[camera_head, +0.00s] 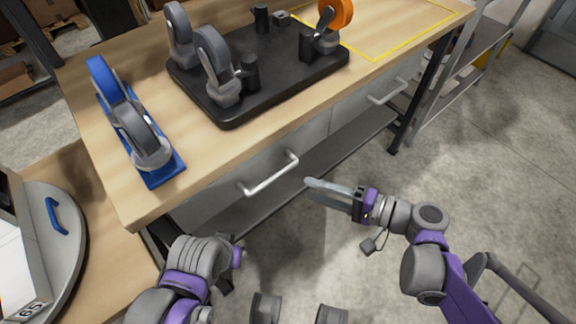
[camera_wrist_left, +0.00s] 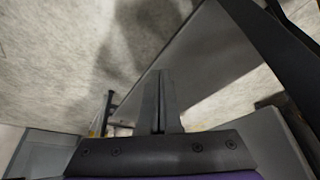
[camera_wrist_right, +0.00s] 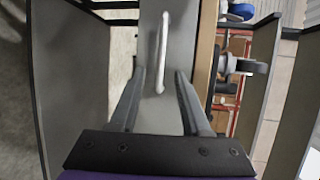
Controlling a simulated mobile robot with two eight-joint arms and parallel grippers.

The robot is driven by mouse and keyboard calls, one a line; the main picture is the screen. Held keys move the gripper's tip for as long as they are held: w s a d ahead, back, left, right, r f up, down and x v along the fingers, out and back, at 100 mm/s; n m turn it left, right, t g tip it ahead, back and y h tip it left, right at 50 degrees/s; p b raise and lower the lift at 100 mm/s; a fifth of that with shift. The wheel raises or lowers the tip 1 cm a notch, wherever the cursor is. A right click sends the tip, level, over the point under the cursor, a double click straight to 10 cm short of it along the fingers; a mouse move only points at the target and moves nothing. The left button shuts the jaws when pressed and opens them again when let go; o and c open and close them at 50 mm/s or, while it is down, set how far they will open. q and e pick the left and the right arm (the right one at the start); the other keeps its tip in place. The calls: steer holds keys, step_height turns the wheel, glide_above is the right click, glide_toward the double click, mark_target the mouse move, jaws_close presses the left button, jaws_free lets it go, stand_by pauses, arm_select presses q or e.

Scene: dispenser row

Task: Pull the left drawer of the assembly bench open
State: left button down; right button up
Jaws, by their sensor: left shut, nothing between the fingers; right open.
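The left drawer (camera_head: 225,190) of the assembly bench looks closed under the wooden top, with a pale bar handle (camera_head: 270,175) on its front. My right gripper (camera_head: 312,190) is open and empty, just right of the handle and apart from it. In the right wrist view the handle (camera_wrist_right: 161,50) stands ahead of the open fingers (camera_wrist_right: 156,78), roughly between their lines, with the grey drawer front (camera_wrist_right: 180,20) behind it. My left gripper is low in front of the bench; the left wrist view shows its fingers (camera_wrist_left: 160,75) shut with nothing between them.
The bench top (camera_head: 210,155) carries a black tray (camera_head: 275,95) with casters and a blue plate (camera_head: 170,172) with another caster. A right drawer handle (camera_head: 388,92) is further right. A lower shelf (camera_head: 340,145) runs beneath.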

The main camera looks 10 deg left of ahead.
mark_target(274, 176)
steer(key=b+x, duration=0.1)
steer(key=x, duration=1)
steer(key=shift+r+b, duration=0.2)
steer(key=shift+b, duration=0.2)
steer(key=shift+s, duration=0.1)
jaws_close()
stand_by(0.8)
